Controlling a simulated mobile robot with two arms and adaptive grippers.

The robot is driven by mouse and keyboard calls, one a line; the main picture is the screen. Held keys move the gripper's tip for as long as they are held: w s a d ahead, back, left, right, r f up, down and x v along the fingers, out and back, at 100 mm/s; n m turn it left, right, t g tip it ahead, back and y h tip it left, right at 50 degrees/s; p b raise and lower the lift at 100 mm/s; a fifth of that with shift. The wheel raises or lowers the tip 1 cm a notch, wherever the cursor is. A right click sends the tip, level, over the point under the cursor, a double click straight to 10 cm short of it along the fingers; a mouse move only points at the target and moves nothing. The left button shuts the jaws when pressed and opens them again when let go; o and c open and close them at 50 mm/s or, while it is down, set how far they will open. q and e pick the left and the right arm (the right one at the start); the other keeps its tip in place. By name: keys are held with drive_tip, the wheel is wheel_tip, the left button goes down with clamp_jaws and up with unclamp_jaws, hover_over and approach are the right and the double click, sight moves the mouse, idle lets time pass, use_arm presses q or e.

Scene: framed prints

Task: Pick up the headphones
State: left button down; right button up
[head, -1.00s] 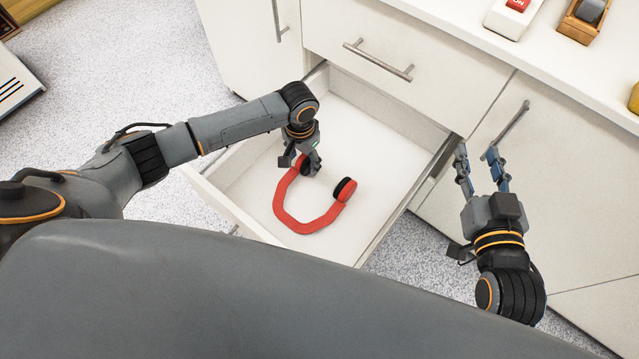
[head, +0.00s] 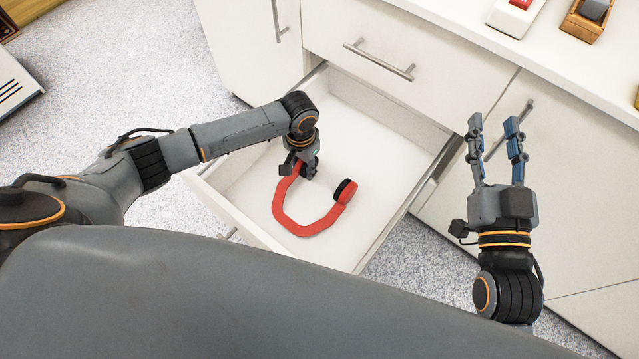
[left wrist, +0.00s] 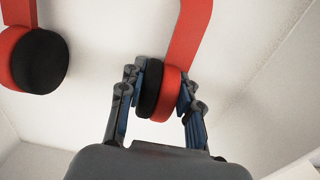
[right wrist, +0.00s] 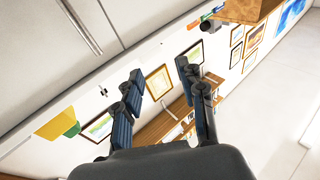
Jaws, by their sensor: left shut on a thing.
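The red headphones (head: 300,231) with black ear pads lie in the open white drawer (head: 375,130). My left gripper (head: 303,172) is down in the drawer at the left ear cup, which it mostly hides in the head view. In the left wrist view my left gripper (left wrist: 160,95) has its fingers on both sides of one red and black ear cup (left wrist: 168,92), shut on it. The other ear cup (left wrist: 38,62) is free at the upper left. My right gripper (head: 497,140) is open and empty, raised to the right of the drawer.
The drawer walls stand close around my left gripper. A white counter (head: 470,40) above holds a red and white device (head: 513,14) and a wooden tape dispenser (head: 588,18). A closed drawer with a handle (head: 380,60) is behind.

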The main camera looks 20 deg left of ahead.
use_arm(q)
drive_tip(key=shift+r, duration=0.15)
use_arm(e)
drive_tip(key=shift+f, duration=0.1)
use_arm(q)
drive_tip(key=shift+r, duration=0.15)
wheel_tip(320, 180, up, 5)
drive_tip(key=p, duration=0.2)
drive_tip(key=shift+p, duration=0.3)
wheel_tip(320, 180, up, 4)
drive_tip(key=shift+p, duration=0.8)
drive_tip(key=shift+r, duration=0.25)
use_arm(e)
drive_tip(key=s+d+f+g+h, duration=0.1)
drive_tip(key=s+f+g, duration=0.3)
drive_tip(key=f, duration=0.4)
drive_tip(key=s+d+f+g+h, duration=0.2)
drive_tip(key=s+d+f+g, duration=0.1)
drive_tip(key=f+g, duration=0.4)
drive_tip(key=shift+s+d+f+m+g+h, duration=0.35)
drive_tip(key=shift+s+f, duration=0.35)
drive_tip(key=shift+s, duration=0.15)
